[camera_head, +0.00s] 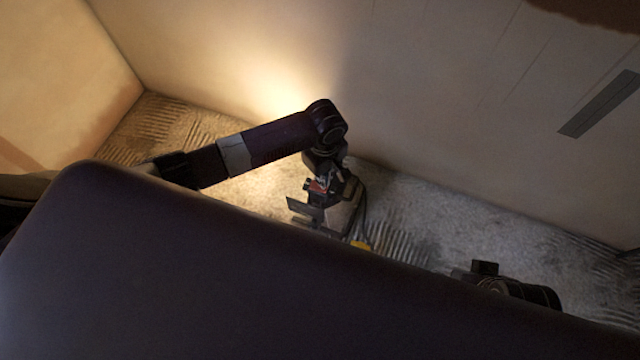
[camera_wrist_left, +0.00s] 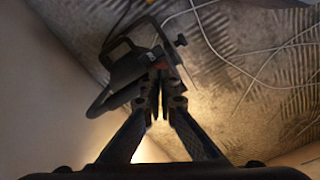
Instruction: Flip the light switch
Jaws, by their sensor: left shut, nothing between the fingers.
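A dark work lamp with a bracket-like frame and flat flaps (camera_head: 304,209) stands on the floor near the wall. The wall behind it glows. It also shows in the left wrist view (camera_wrist_left: 124,72), with a small orange-red spot that may be its switch (camera_wrist_left: 160,65). My left gripper (camera_head: 328,186) points down at the lamp. In the left wrist view its fingers (camera_wrist_left: 158,80) are shut and empty, with the tips close to the orange-red spot. I cannot tell whether they touch it. My right gripper is out of view.
Thin pale cables (camera_wrist_left: 240,55) lie across the rough, ridged floor (camera_head: 440,210). A plain plaster wall (camera_head: 430,100) rises close behind the lamp, with a dark grey strip (camera_head: 600,104) at the right. My own dark body hides the lower part of the head view.

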